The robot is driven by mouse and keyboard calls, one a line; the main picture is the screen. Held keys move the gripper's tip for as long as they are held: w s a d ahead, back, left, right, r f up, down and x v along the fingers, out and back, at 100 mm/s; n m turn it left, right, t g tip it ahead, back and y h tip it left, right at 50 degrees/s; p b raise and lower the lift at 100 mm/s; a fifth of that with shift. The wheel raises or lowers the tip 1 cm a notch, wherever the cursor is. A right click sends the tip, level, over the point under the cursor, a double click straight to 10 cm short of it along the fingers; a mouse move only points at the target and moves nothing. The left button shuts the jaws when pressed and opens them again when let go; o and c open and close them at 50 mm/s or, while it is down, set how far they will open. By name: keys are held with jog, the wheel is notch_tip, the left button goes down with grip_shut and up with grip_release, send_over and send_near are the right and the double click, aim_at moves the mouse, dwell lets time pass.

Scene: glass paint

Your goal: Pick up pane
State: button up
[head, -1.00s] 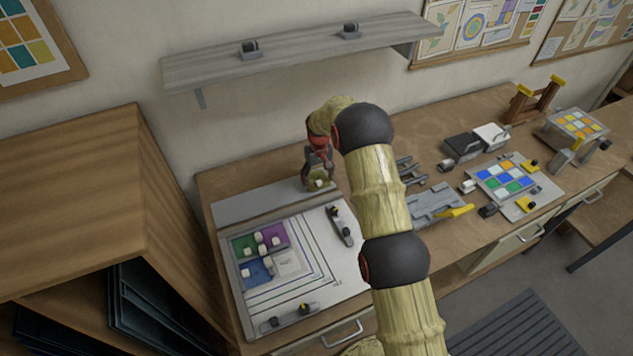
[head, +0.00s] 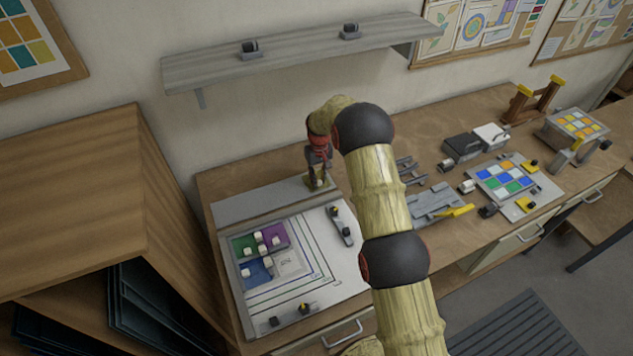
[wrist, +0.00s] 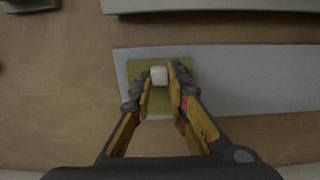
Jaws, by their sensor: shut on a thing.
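The pane is a yellow-green square (wrist: 133,70) with a white block-like knob (wrist: 159,75) on top. It lies on the right end of a light grey strip, in the head view at the back of the bench. My gripper (wrist: 160,80) points down over the pane with its yellow finger pads closed on both sides of the knob. In the head view my gripper (head: 318,183) hides most of the pane. I cannot tell any gap between pane and strip.
The grey strip (head: 255,202) runs left of the pane. In front lies a white board (head: 340,275) with green, purple and blue panes (head: 243,245) carrying white knobs. Grey fixtures (head: 435,203) stand to the right. A shelf (head: 290,55) is on the wall above.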

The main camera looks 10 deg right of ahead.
jog(key=shift+s+f, duration=0.15)
jog(key=shift+f, duration=0.05)
grip_shut()
